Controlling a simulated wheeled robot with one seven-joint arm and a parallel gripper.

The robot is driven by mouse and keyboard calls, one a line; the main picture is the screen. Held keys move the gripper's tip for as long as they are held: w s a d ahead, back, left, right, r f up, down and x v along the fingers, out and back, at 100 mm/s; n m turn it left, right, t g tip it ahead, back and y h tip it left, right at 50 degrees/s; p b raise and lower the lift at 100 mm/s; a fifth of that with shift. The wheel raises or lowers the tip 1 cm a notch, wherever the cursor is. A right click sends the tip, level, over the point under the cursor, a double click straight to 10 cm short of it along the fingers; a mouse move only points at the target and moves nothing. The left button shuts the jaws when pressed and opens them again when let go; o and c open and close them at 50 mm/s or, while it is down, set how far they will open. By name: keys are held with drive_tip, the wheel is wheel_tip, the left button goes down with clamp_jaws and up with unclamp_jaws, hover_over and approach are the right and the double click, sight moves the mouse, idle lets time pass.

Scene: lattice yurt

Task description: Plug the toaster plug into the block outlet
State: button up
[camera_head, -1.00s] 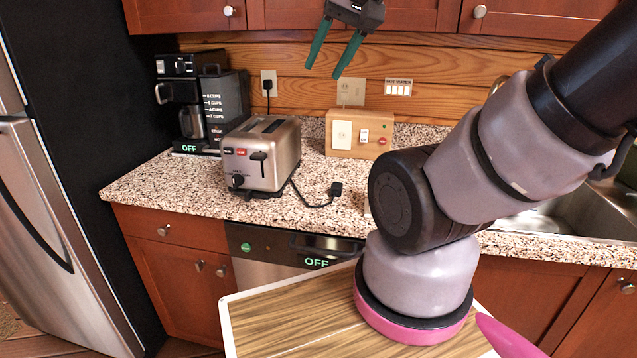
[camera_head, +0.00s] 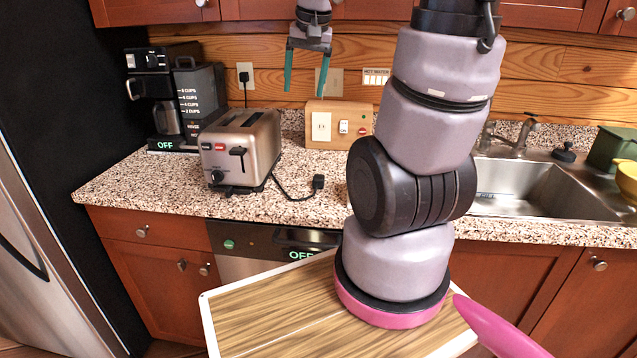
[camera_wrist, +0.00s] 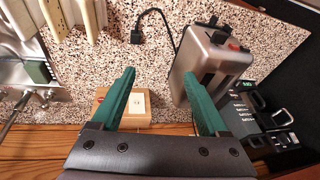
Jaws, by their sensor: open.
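The black toaster plug (camera_head: 318,182) lies on the speckled counter at the end of a cord, right of the silver toaster (camera_head: 262,138). In the wrist view the plug (camera_wrist: 136,38) shows near the top, with the toaster (camera_wrist: 205,75) to its right. The wooden block outlet (camera_head: 340,108) stands at the back of the counter, with a white socket plate (camera_head: 321,126) on its front. My gripper (camera_head: 304,92) is open and empty, high near the wall above the block. In the wrist view my gripper's (camera_wrist: 165,72) green fingers are spread, with the block (camera_wrist: 130,122) partly behind one.
A coffee maker (camera_head: 152,95) stands left of the toaster. A wall outlet (camera_head: 245,75) with a black plug is behind the toaster. A sink (camera_head: 530,185) and faucet (camera_head: 521,135) are at right. The counter around the loose plug is clear.

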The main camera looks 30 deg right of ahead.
drive_tip(key=w+d+f+g, duration=0.1)
drive_tip(key=w+d+f, duration=0.15)
drive_tip(key=f, duration=0.25)
drive_tip(key=w+d+f+g, duration=0.1)
drive_tip(key=w+d+f, duration=0.1)
drive_tip(key=w+f, duration=0.3)
drive_tip(key=m+g, duration=0.1)
drive_tip(key=g, duration=0.1)
hover_over(319, 177)
wheel_tip(319, 177, down, 9)
drive_tip(key=shift+w+d+f, duration=0.1)
drive_tip(key=shift+d+f, duration=0.05)
drive_tip(key=shift+f, duration=2.75)
wheel_tip(319, 177, down, 5)
drive_tip(key=shift+f, duration=0.15)
